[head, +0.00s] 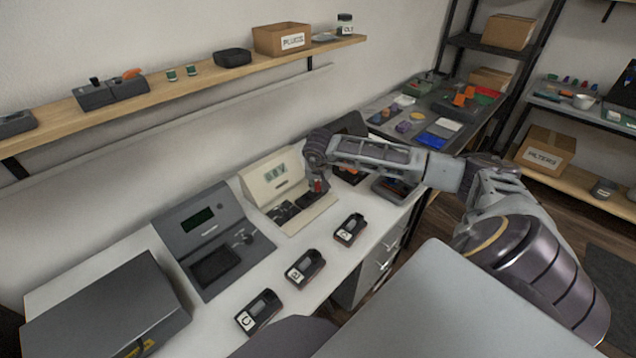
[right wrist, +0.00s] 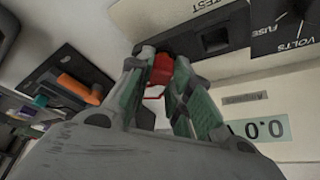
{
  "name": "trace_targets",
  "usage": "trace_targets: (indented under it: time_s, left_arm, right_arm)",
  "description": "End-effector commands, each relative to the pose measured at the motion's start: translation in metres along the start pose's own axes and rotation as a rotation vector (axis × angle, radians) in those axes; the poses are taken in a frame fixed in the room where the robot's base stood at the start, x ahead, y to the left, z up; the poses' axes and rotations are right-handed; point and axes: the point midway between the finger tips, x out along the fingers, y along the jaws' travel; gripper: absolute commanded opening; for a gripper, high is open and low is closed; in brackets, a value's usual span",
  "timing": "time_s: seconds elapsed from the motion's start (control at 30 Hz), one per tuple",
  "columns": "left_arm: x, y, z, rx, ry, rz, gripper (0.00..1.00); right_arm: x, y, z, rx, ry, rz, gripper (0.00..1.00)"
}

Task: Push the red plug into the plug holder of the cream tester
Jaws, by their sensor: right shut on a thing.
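The cream tester (head: 262,180) stands on the white bench against the wall, its display and dark panels facing up and forward. My right gripper (head: 318,188) is at the tester's right side, shut on the red plug (head: 318,184). A dark recess marked TEST lies just beside the fingers. The plug's far end and the plug holder are hidden, so I cannot tell whether they touch. My left gripper is not in view.
A grey tester (head: 212,235) stands left of the cream one, and a dark grey case (head: 105,310) farther left. Several black lettered modules, such as this one (head: 350,229), lie along the bench front. A dark device with an orange part (right wrist: 75,85) is close beside my right gripper.

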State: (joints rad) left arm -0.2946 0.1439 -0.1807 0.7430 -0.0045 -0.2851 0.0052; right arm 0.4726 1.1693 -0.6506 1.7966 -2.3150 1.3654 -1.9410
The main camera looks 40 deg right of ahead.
Motion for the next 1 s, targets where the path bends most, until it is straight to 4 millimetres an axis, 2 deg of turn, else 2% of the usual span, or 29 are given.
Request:
trace_targets:
  time_s: [0.77,0.8,0.93,1.0]
  left_arm:
    - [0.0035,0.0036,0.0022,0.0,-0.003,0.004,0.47]
    - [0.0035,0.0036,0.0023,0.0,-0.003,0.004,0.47]
    - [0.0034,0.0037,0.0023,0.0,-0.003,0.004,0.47]
    - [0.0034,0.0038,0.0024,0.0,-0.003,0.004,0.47]
  right_arm:
    - [0.0044,0.0002,0.0021,0.0,-0.001,0.001,0.0]
    - [0.0043,0.0002,0.0021,0.0,-0.001,0.001,0.26]
    - [0.0042,0.0002,0.002,0.0,-0.001,0.001,0.43]
    - [0.0041,0.0002,0.0019,0.0,-0.001,0.0,0.46]
